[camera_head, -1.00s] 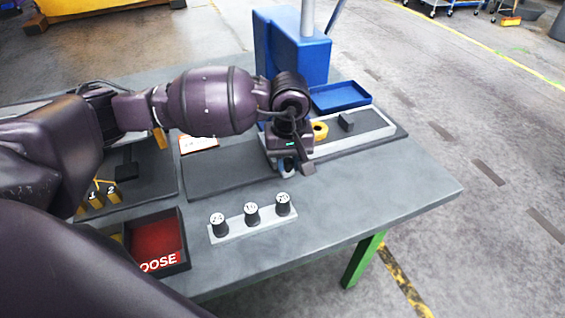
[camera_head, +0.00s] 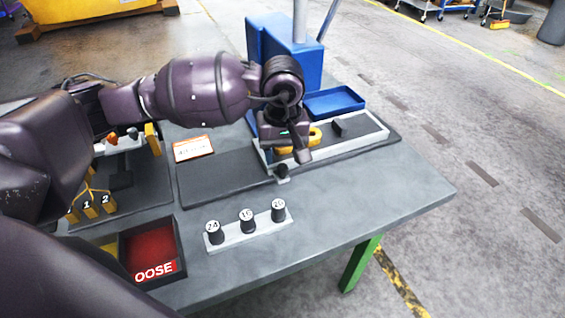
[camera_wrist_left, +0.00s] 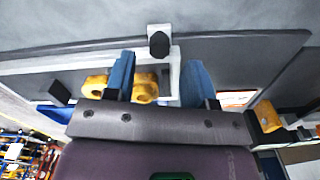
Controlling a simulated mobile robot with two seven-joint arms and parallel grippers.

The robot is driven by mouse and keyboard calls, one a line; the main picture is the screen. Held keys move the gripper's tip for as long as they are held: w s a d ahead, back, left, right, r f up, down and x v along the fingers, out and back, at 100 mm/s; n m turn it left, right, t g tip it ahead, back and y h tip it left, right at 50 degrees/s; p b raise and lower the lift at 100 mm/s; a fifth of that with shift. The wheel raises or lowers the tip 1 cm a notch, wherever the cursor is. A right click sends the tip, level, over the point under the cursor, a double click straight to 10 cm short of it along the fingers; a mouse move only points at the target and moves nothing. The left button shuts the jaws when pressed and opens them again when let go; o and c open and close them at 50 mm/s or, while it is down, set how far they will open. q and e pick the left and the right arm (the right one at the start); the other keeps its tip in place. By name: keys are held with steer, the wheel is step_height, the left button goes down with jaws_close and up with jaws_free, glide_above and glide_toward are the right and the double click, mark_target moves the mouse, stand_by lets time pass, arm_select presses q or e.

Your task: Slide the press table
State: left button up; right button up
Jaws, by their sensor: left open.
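The press table is a light grey tray-like slide (camera_head: 370,143) on a long dark base plate (camera_head: 222,180), at that plate's right part. A dark knob (camera_head: 282,171) sticks out at its front left corner; it also shows in the left wrist view (camera_wrist_left: 158,44). A yellow casting (camera_wrist_left: 145,88) with round openings lies on the table, partly behind my fingers. My left gripper (camera_head: 291,156) is open and empty, close to the knob. In the wrist view its blue fingers (camera_wrist_left: 160,66) are spread, with the knob beyond their tips. My right gripper is not in view.
A blue press column (camera_head: 285,55) and a blue tray (camera_head: 335,102) stand behind the table. In front are a rack of numbered black weights (camera_head: 246,235) and a red-lined bin (camera_head: 152,250). An orange-edged card (camera_head: 194,148) lies behind the plate. The bench's right front is clear.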

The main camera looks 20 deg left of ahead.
arm_select(q)
step_height(320, 180, up, 6)
steer(key=shift+r, duration=0.25)
